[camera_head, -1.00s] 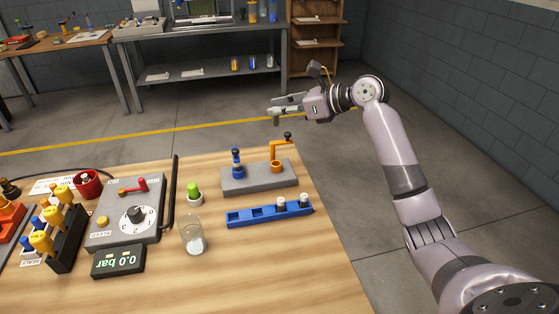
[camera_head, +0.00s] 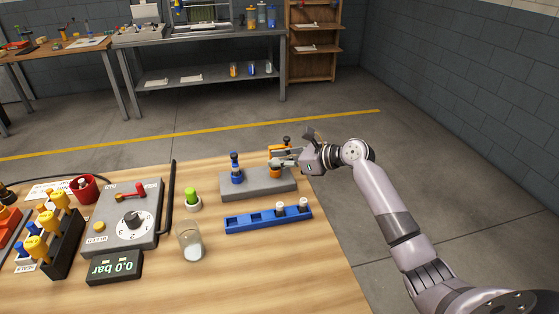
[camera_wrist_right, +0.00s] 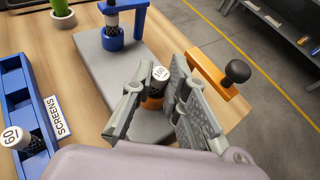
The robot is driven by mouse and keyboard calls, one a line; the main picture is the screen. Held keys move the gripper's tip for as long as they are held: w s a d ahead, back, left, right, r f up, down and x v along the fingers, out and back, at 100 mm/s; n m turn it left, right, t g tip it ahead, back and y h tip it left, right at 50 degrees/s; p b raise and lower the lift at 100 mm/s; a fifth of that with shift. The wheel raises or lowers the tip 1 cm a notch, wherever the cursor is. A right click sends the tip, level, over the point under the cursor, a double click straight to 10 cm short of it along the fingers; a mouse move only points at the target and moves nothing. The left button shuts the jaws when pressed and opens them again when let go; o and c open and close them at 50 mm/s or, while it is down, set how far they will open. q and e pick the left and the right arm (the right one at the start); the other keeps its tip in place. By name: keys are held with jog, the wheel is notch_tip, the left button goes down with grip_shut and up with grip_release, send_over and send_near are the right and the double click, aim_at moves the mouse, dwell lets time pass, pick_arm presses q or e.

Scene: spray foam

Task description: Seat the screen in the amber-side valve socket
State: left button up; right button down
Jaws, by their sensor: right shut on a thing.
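My right gripper (camera_head: 284,160) is at the amber end of the grey block (camera_head: 258,186). In the right wrist view, its fingers (camera_wrist_right: 162,90) are shut on a screen (camera_wrist_right: 160,73) with a white top marked 100. The screen stands about upright over the amber socket (camera_wrist_right: 152,103), its lower part at the socket's mouth. I cannot tell how far in it sits. The amber swing arm (camera_wrist_right: 207,72) with a black knob (camera_wrist_right: 238,71) is off to the right of the socket. My left gripper is not in view.
The blue socket (camera_head: 237,175) is at the block's left end. A blue rack (camera_head: 245,222) labelled SCREENS stands in front, with two white-topped screens (camera_head: 303,204) and empty slots. A glass beaker (camera_head: 190,242) and a green-topped item (camera_head: 192,195) are to the left.

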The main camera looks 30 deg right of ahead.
jog(key=c, duration=1.8)
grip_release()
jog(key=shift+c, duration=0.2)
jog(key=shift+s+d+r, duration=0.15)
jog(key=shift+s, duration=0.05)
jog(key=v, duration=1.1)
jog(key=shift+s, duration=0.2)
jog(key=shift+d, duration=0.15)
